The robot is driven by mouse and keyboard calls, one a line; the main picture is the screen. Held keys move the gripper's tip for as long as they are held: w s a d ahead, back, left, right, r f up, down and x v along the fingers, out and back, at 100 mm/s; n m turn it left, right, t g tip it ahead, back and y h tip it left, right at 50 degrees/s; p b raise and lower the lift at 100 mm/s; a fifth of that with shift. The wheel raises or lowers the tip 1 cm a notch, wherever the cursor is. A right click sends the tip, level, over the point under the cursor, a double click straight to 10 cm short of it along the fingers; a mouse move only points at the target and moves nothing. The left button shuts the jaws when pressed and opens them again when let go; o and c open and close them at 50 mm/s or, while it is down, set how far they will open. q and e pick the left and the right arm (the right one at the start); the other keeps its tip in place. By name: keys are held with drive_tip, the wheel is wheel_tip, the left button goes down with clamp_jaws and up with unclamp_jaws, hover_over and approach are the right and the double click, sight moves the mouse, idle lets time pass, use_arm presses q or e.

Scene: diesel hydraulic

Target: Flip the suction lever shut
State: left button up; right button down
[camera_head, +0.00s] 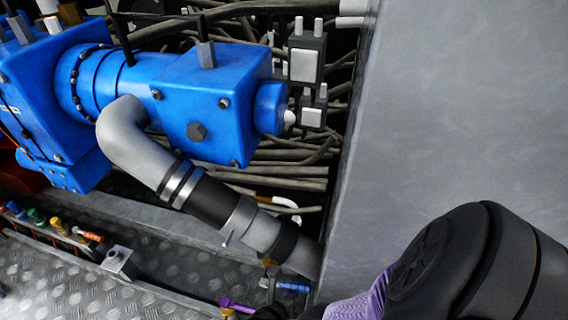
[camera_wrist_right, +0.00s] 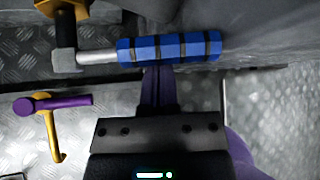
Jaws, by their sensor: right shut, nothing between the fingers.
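A lever with a ribbed blue grip (camera_wrist_right: 170,47) on a metal rod lies across the upper part of the right wrist view. Its rod runs left to a grey joint below a brass fitting. The blue grip also shows low in the head view (camera_head: 292,287), below the grey pipe. No label shows whether this is the suction lever. My right gripper (camera_wrist_right: 158,78) is shut and empty, its fingers pointing at the underside of the blue grip. I cannot tell whether they touch it. My left gripper is not in view.
A purple-handled lever (camera_wrist_right: 55,102) on a yellow stem stands left of my fingers. A grey pipe (camera_head: 145,150) runs down from the blue pump housing (camera_head: 190,100). A grey panel (camera_head: 450,110) closes off the right side. Tread-plate floor (camera_head: 60,285) lies lower left.

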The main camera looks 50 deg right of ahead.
sight(290, 287)
drive_tip(key=r, duration=0.1)
drive_tip(key=w+r+g+p, duration=0.1)
drive_tip(key=shift+w+a+r+n, duration=0.1)
drive_tip(key=shift+a+r+n, duration=0.1)
drive_tip(key=shift+r+n, duration=0.2)
drive_tip(key=shift+w+a+r+p, duration=0.25)
drive_tip(key=shift+w+r+p, duration=0.1)
drive_tip(key=shift+w+r, duration=0.35)
